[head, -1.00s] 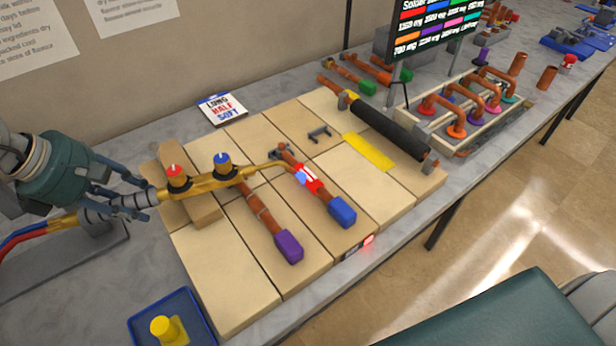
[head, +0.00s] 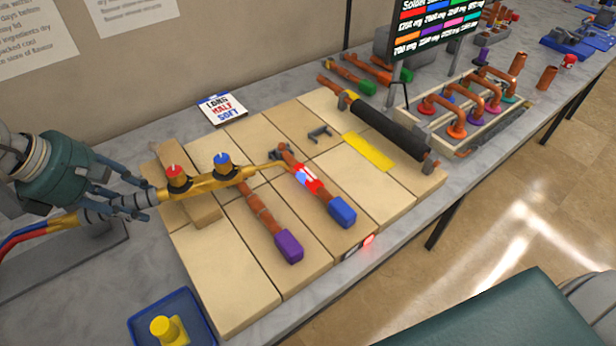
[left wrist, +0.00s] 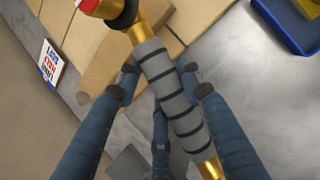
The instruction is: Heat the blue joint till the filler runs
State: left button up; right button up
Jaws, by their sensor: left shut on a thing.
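The blue joint (head: 341,211) is a copper pipe with a blue end block, lying on the firebricks. Its middle (head: 307,177) shows red, with a white and blue patch. The brass torch (head: 205,183) has a red knob and a blue knob, and its thin tip ends just left of the pipe's upper part. My left gripper (head: 135,205) is shut on the torch's ribbed grey handle. The left wrist view shows its fingers (left wrist: 165,105) around that handle (left wrist: 168,90). No flame is clear to me, and I cannot tell whether filler runs. My right gripper is not in view.
A copper pipe with a purple end (head: 288,246) lies beside the blue joint. A black roller (head: 388,128) and a yellow strip (head: 368,152) are to the right. A blue tray (head: 196,300) with a yellow piece stands front left. A sign (head: 222,108) lies behind the bricks.

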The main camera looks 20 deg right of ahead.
pick_arm(q)
jog(key=shift+d+r, duration=0.1)
jog(key=shift+r, duration=0.35)
dwell(0.4)
dwell(1.8)
notch_tip(320, 180, up, 11)
jog(key=p, duration=0.6)
